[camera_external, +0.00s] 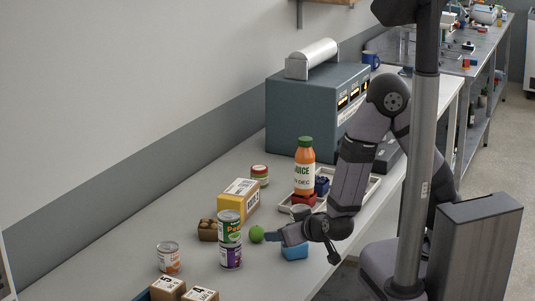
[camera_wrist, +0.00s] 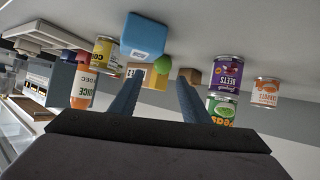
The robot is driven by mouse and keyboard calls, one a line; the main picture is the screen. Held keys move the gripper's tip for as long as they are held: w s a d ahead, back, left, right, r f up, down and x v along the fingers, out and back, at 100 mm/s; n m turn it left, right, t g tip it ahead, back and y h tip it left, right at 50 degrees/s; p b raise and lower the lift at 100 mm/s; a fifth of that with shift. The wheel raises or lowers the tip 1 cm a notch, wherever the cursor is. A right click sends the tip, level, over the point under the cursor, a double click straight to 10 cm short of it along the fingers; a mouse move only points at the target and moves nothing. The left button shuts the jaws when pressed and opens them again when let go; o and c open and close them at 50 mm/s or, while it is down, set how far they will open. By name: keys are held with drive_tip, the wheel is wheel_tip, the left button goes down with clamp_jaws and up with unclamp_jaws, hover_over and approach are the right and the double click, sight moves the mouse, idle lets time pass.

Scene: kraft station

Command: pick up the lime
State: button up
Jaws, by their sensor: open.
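The lime (camera_external: 257,233) is a small green ball on the grey worktop, right of a stack of two cans. In the wrist view the lime (camera_wrist: 162,65) shows beyond and between my fingers, beside a blue box (camera_wrist: 143,37). My gripper (camera_external: 281,236) is low over the worktop, just right of the lime, with its blue fingers pointing toward it. In the wrist view my gripper (camera_wrist: 158,80) is open, its two fingers spread apart with nothing held between them. The exact gap between fingertips and lime is hard to tell.
The stacked peas can (camera_external: 230,226) and beets can (camera_external: 231,257) stand close left of the lime. A blue box (camera_external: 294,251) sits beside my gripper. A yellow box (camera_external: 238,201), carrots can (camera_external: 168,257) and juice bottle (camera_external: 304,165) are around.

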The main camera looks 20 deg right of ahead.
sight(261, 234)
drive_tip(key=shift+s+a+f+n+t+b, duration=0.3)
drive_tip(key=shift+s+f+n+t+b, duration=0.1)
drive_tip(key=shift+s+n+t+b, duration=0.15)
drive_tip(key=shift+s+r, duration=0.1)
drive_tip(key=shift+w+a+f+b, duration=0.2)
drive_tip(key=shift+w+f+b, duration=0.25)
drive_tip(key=shift+b, duration=0.65)
drive_tip(key=w+b, duration=0.1)
drive_tip(key=b, duration=0.1)
drive_tip(key=shift+w+a+f+b, duration=0.1)
drive_tip(key=shift+w+f+b, duration=0.1)
drive_tip(key=shift+b, duration=0.2)
drive_tip(key=shift+r+p+x, duration=0.2)
drive_tip(key=shift+p+x, duration=0.15)
drive_tip(key=shift+x, duration=1.75)
drive_tip(key=shift+w+a, duration=0.1)
drive_tip(key=shift+p+x, duration=0.35)
drive_tip(key=shift+x, duration=2.25)
drive_tip(key=shift+c, duration=0.6)
